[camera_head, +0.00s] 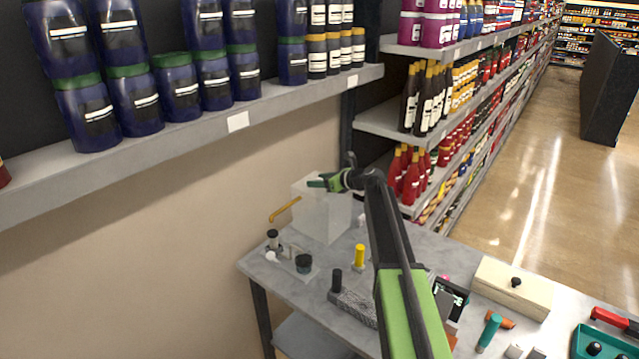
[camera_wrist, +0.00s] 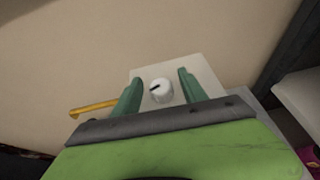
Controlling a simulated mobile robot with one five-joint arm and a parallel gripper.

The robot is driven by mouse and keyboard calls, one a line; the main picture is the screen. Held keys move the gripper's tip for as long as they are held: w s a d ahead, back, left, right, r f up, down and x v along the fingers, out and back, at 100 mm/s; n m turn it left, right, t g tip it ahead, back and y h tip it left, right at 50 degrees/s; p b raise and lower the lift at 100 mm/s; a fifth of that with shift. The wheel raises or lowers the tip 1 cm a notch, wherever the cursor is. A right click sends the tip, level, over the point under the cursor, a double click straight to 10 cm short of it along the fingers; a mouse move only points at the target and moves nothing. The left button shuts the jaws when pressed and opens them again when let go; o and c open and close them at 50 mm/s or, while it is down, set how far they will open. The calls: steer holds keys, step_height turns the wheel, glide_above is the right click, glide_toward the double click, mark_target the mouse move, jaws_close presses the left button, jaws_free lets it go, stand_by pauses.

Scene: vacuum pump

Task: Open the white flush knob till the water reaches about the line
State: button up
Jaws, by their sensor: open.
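The white flush knob (camera_wrist: 161,91), round with a dark pointer mark, sits on top of a pale, see-through tank (camera_wrist: 203,69) in the wrist view. My gripper (camera_wrist: 160,84) is open, with one green finger on each side of the knob and a gap on both sides. In the head view the tank (camera_head: 318,212) stands on the grey table, and my gripper (camera_head: 318,183) is over its top. The knob is hidden there. No water level or line can be made out.
An orange-yellow spout or handle (camera_head: 285,209) sticks out left of the tank. A yellow-topped piece (camera_head: 359,256), a dark round knob piece (camera_head: 304,263) and a wooden box (camera_head: 511,288) are on the table. A stocked shelf (camera_head: 200,130) hangs on the wall behind.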

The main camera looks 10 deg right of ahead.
jaws_close()
steer(key=shift+w+d+n+g+y, duration=0.15)
steer(key=shift+w+n+g+y, duration=0.15)
steer(key=shift+n+g+y, duration=0.6)
steer(key=shift+s+n+g+y, duration=0.1)
steer(key=shift+n+g+y, duration=0.4)
steer(key=shift+n+g, duration=0.4)
steer(key=shift+s+n+g, duration=0.25)
steer(key=shift+n+g, duration=0.15)
steer(key=shift+n, duration=0.1)
jaws_free()
steer(key=shift+r, duration=0.1)
